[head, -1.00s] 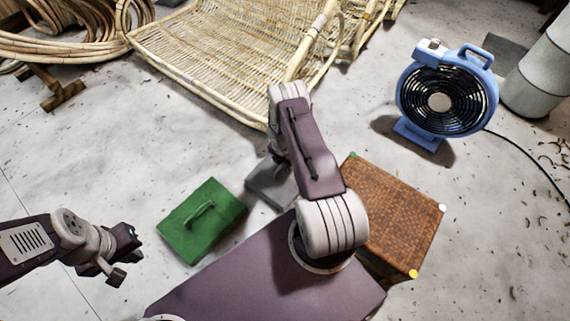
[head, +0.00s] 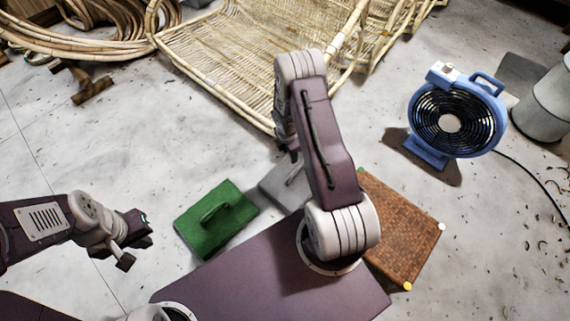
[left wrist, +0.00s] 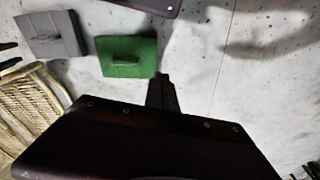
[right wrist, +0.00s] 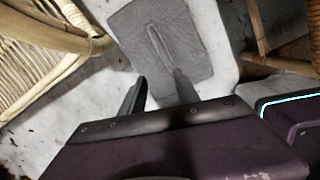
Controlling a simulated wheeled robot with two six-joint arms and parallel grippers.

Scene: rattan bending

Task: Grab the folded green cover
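The folded green cover (head: 233,222), a flat green block with a raised handle, lies on the floor in front of my base; it also shows in the left wrist view (left wrist: 126,62). My left gripper (head: 140,228) is left of it and apart from it; in the left wrist view its fingers (left wrist: 163,78) look pressed together, empty. A similar grey cover (right wrist: 185,70) with a handle lies beside the green one, partly hidden by my right arm in the head view (head: 278,188). My right gripper (right wrist: 158,85) is open and empty, over the grey cover's near edge.
A brown woven box (head: 405,225) stands right of the covers. A blue fan (head: 452,120) stands further right with a cable on the floor. A rattan frame (head: 225,60) and cane coils (head: 95,45) are at the back.

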